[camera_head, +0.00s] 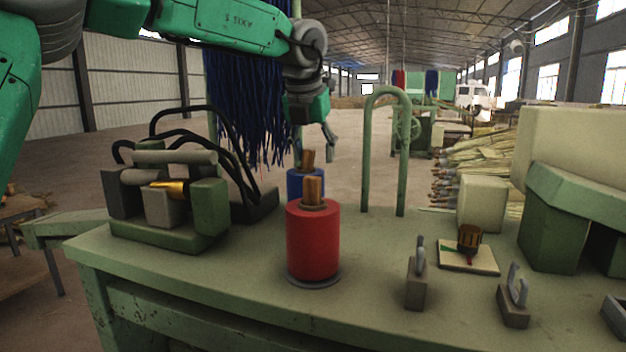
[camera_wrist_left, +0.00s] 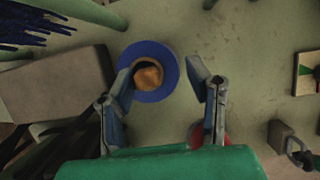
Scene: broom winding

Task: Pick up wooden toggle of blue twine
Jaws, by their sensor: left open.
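The blue twine spool (camera_head: 296,182) stands on the green bench, partly hidden behind the red twine spool (camera_head: 313,245). Its wooden toggle (camera_head: 308,157) sticks up from its top. In the left wrist view the blue twine (camera_wrist_left: 165,58) shows from above as a ring around the round toggle end (camera_wrist_left: 148,77). My left gripper (camera_head: 314,142) is open and empty above the blue spool. In the wrist view its fingers (camera_wrist_left: 160,78) straddle the toggle, which lies closer to the left finger. Contact is not visible. My right gripper is not in view.
The red spool's own toggle (camera_head: 313,190) rises just in front. A machine with black hoses (camera_head: 165,200) stands left, and hanging blue strands (camera_head: 245,100) are behind. A green hoop (camera_head: 385,100), metal clamps (camera_head: 416,280) and a small board (camera_head: 470,262) are to the right.

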